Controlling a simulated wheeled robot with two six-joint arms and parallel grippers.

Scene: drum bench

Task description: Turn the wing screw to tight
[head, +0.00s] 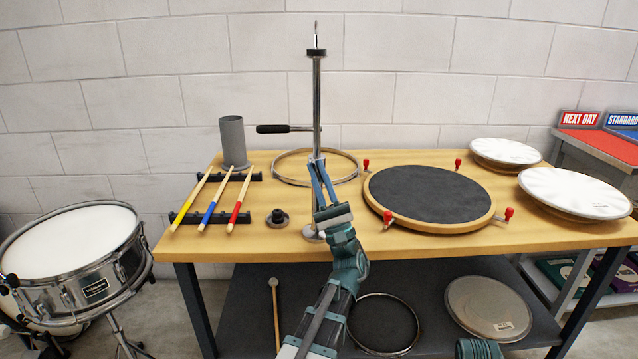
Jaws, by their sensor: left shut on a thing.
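A chrome stand (316,100) rises from the wooden bench, with a black-gripped side handle (273,128) pointing left. My left gripper (317,172) reaches up from below to the lower part of the pole, with its two blue fingers close together. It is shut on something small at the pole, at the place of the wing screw. The wing screw itself is hidden by the fingertips, and its turn cannot be made out. My right gripper is out of view.
On the bench (400,161), a black rack (251,176) with drumsticks and a grey cup (233,140) stand left. A small black part (277,218) lies near the gripper. A round black pad (428,194) with red clamps is right. A metal hoop (290,182) lies behind the stand.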

